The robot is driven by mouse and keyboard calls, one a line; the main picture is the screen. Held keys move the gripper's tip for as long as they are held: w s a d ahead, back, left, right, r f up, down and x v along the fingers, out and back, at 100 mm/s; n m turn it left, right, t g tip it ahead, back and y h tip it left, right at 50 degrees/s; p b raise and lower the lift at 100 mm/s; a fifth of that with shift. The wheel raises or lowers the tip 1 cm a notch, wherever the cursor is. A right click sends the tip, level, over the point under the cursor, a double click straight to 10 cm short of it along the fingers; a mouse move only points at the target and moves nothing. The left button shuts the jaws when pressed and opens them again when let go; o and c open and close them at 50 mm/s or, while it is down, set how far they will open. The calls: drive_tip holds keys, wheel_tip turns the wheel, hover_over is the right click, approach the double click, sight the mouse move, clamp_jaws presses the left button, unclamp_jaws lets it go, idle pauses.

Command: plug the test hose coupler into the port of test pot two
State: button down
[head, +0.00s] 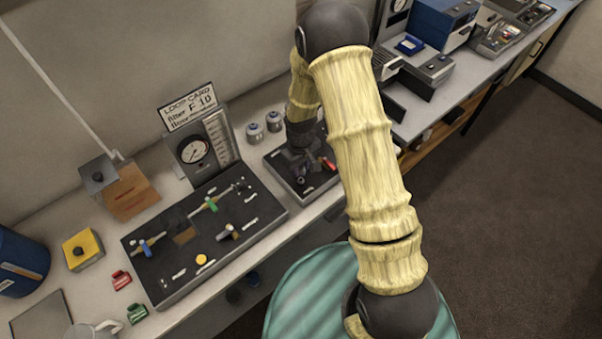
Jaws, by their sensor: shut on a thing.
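My gripper (300,164) is low over the small dark panel (284,178) on the bench, right of the large black panel. It is shut on a small dark thing that seems to be the test hose coupler, mostly hidden by the gripper and arm. A red part (328,163) shows just right of the gripper on the same panel. Two small grey pots with bluish tops, a left one (254,133) and a right one (273,121), stand behind the panel. I cannot tell which is test pot two, and no port can be made out.
The large black panel (240,240) carries several valves and fittings. A pressure gauge stand (194,150) with a card (189,106) is behind it. A yellow box (82,250), red and green clips and a mug lie left. A blue machine (443,22) stands far right.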

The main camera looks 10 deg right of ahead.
drive_tip(key=shift+w+r+p, duration=0.1)
drive_tip(key=shift+r+p, duration=0.3)
drive_tip(key=shift+r, duration=0.35)
drive_tip(key=shift+d+r, duration=0.1)
drive_tip(key=shift+r, duration=0.25)
drive_tip(key=shift+f, duration=0.1)
